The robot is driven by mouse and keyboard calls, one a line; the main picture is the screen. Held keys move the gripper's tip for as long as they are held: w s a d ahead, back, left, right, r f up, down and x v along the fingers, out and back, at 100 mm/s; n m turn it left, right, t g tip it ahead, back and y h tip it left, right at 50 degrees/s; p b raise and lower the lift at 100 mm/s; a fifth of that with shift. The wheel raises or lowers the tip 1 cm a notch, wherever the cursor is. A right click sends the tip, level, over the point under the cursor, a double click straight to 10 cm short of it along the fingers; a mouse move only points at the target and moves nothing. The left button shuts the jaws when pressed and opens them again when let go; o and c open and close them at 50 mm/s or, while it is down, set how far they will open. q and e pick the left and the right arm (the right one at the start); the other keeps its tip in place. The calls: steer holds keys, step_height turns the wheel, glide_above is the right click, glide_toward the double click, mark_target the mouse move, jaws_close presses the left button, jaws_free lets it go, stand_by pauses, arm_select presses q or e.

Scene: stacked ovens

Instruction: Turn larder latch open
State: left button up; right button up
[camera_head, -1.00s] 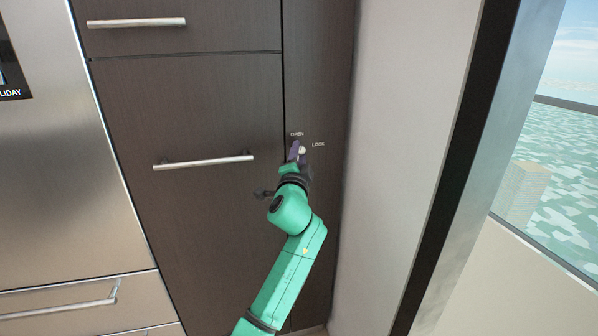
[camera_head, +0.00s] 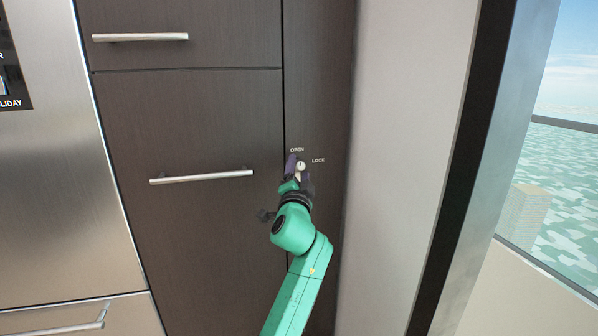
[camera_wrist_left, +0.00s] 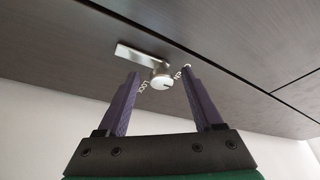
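The larder latch (camera_head: 300,166) is a small pale round knob on the narrow dark panel, with "OPEN" printed above it and "LOCK" to its right. My left gripper (camera_head: 298,170) is at the latch, its purple fingers on either side of it. In the left wrist view, the latch (camera_wrist_left: 160,80) shows between the tips of my open left gripper (camera_wrist_left: 161,74), with a gap on both sides. A flat metal piece (camera_wrist_left: 143,55) extends up-left from the knob there. In the head view, the fingers partly hide the latch's lower part. My right gripper is out of view.
Dark drawer fronts with bar handles (camera_head: 201,177) (camera_head: 140,37) are left of the latch. A stainless steel appliance (camera_head: 65,200) stands farther left. A pale wall (camera_head: 400,130) rises close on the right, then a dark window frame (camera_head: 460,180).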

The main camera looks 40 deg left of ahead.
arm_select(q)
steer(key=b+v, duration=0.2)
steer(key=v, duration=1.2)
steer(key=shift+s+d, duration=0.2)
steer(key=shift+d, duration=0.05)
